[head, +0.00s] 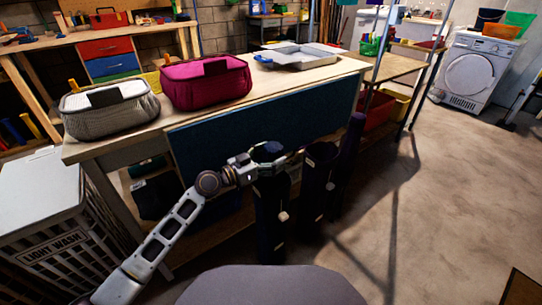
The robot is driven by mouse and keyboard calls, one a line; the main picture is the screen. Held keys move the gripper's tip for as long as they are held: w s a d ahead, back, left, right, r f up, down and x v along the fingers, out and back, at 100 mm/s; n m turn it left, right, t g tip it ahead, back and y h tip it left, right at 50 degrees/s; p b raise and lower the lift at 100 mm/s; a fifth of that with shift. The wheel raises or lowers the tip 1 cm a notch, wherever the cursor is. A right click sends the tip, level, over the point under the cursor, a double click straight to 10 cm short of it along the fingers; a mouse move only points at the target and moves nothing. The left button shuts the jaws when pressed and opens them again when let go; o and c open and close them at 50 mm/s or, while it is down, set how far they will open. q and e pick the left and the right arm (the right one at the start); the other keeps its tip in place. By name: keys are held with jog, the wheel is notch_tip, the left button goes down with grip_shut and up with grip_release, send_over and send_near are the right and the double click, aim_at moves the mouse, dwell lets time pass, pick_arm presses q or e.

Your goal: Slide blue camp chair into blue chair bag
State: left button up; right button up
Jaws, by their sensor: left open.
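Two dark upright tube-shaped bags stand on the floor in front of the table. The left one (272,222) looks dark blue, and the other (317,190) stands just right of it. Both have a pale cord toggle. Behind them rises a taller, slim dark bundle (352,140), which may be a folded chair. I cannot tell for certain which is the blue camp chair or which bag is the blue one. My left gripper (275,164) is open at the mouth of the left bag; whether it touches the rim is unclear. My right gripper is not in view.
A wooden table (130,140) with a dark blue front panel (250,125) stands behind the bags. It carries a grey basket (110,112), a magenta basket (207,85) and a tray (300,57). A white hamper (45,200) is at left.

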pick_arm(q)
jog(key=shift+v, duration=1.1)
jog(key=v, duration=0.9)
jog(key=shift+s+a+r, duration=0.2)
jog(key=shift+a, duration=0.1)
